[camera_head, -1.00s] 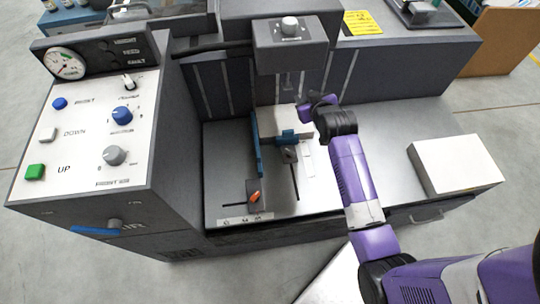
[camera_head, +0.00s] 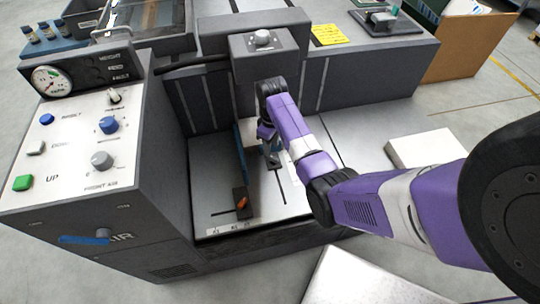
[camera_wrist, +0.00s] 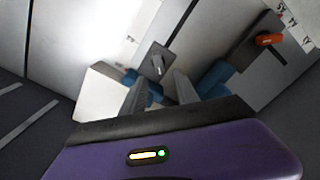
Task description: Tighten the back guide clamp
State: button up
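The back guide clamp is a dark block with a grey lever (camera_wrist: 157,65), on a slot in the metal table. In the wrist view it lies just beyond my fingertips. My gripper (camera_wrist: 162,77) is open, its two grey fingers apart with nothing held between them. Blue back guide parts (camera_wrist: 152,92) show behind and beside the fingers. In the head view my gripper (camera_head: 266,135) hangs over the back guide (camera_head: 270,150) and partly hides it and the clamp. I cannot tell whether a finger touches the guide.
The blue side guide (camera_head: 240,152) with its orange-levered clamp (camera_head: 242,203) stands left of my gripper. The press head (camera_head: 264,50) is above and behind. A white stack (camera_head: 420,148) lies on the right. The control panel (camera_head: 75,150) is at the left.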

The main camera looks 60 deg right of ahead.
aim_at(274, 159)
jog(key=shift+f+b, duration=0.5)
jog(key=shift+f, duration=2.25)
grip_shut()
